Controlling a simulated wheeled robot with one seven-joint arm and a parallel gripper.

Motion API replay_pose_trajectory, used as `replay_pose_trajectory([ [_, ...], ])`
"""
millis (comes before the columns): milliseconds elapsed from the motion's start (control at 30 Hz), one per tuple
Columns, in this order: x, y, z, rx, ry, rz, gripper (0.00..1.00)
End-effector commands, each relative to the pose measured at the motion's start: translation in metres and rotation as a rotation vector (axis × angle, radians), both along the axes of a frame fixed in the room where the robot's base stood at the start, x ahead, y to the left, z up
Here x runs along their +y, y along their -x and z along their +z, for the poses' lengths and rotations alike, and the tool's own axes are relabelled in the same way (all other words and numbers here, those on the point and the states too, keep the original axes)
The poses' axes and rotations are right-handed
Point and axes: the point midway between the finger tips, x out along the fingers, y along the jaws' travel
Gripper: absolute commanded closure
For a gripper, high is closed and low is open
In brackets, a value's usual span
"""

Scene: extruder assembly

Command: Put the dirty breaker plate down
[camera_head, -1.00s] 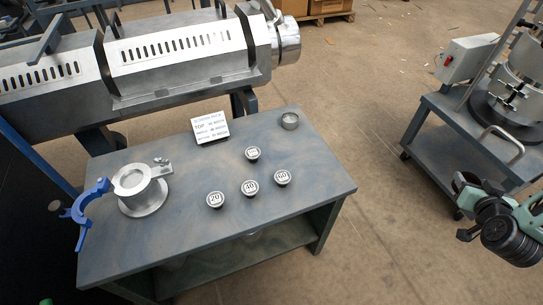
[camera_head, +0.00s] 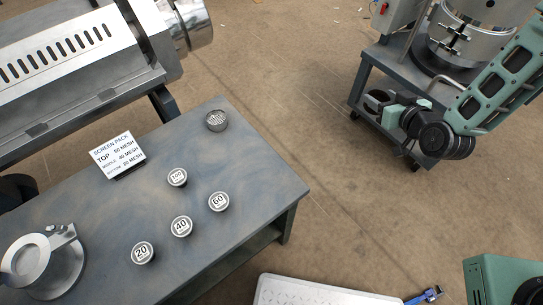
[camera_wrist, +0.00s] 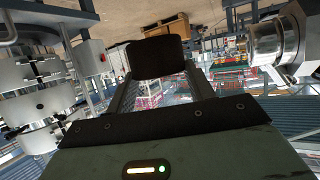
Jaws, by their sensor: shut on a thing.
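My gripper (camera_head: 394,110) is at the upper right in the head view, out over the floor and in front of the wheeled cart, well away from the table.
Mesh discs marked 20 (camera_head: 143,252), 40 (camera_head: 181,226), 60 (camera_head: 219,201) and 100 (camera_head: 177,177) stand on the table, beside a screen pack sign (camera_head: 118,154). A flanged ring (camera_head: 50,262) is at left. A white surface (camera_head: 320,291) lies in front.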

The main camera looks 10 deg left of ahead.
Motion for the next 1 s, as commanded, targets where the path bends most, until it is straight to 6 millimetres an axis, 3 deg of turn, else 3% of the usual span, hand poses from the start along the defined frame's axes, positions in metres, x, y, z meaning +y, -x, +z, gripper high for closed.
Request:
replay_pose_trajectory([
  [100, 0.044, 0.009, 0.001, -0.006, -0.001, 0.142, 0.83],
  [267, 0.098, 0.030, 0.002, -0.006, 0.000, 0.333, 0.83],
  [600, 0.199, 0.099, 0.004, -0.006, -0.001, 0.758, 0.83],
  [800, 0.242, 0.147, 0.001, -0.003, 0.000, 0.994, 0.83],
  [1000, 0.263, 0.179, 0.000, -0.003, -0.001, 1.139, 0.83],
])
